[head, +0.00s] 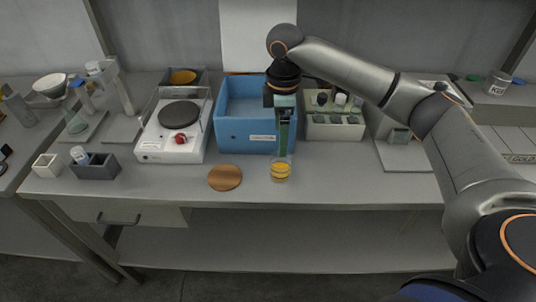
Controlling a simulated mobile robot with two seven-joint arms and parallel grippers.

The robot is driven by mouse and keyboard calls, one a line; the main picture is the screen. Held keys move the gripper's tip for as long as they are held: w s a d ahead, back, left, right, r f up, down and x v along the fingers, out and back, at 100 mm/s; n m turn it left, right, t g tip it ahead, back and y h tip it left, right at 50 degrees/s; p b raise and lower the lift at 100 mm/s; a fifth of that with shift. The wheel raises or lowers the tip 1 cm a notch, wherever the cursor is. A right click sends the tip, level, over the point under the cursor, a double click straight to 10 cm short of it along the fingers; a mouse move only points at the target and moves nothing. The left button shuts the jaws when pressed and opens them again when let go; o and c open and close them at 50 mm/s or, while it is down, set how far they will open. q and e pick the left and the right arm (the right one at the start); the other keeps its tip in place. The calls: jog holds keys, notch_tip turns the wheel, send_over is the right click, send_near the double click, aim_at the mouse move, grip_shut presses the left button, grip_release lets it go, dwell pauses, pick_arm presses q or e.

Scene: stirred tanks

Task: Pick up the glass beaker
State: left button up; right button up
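A small clear glass beaker (281,171) with yellow-orange contents stands upright near the front edge of the bench, in front of the blue bin. My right arm comes in from the right, and its gripper (283,153) points straight down over the beaker. The fingertips are at the beaker's upper rim in the picture. The fingers line up one behind the other, so I cannot tell whether they are apart or touch the glass. My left gripper is out of view.
A round wooden disc (225,177) lies left of the beaker. The blue bin (240,136) stands behind, with a white hotplate (156,145) to its left and a rack of vials (332,132) to its right. The bench (350,184) is clear right of the beaker.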

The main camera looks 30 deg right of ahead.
aim_at(280, 167)
jog(key=f, duration=1.2)
jog(key=shift+s, duration=0.25)
jog(key=c, duration=1.4)
jog(key=shift+c, duration=0.6)
jog(key=shift+r, duration=0.1)
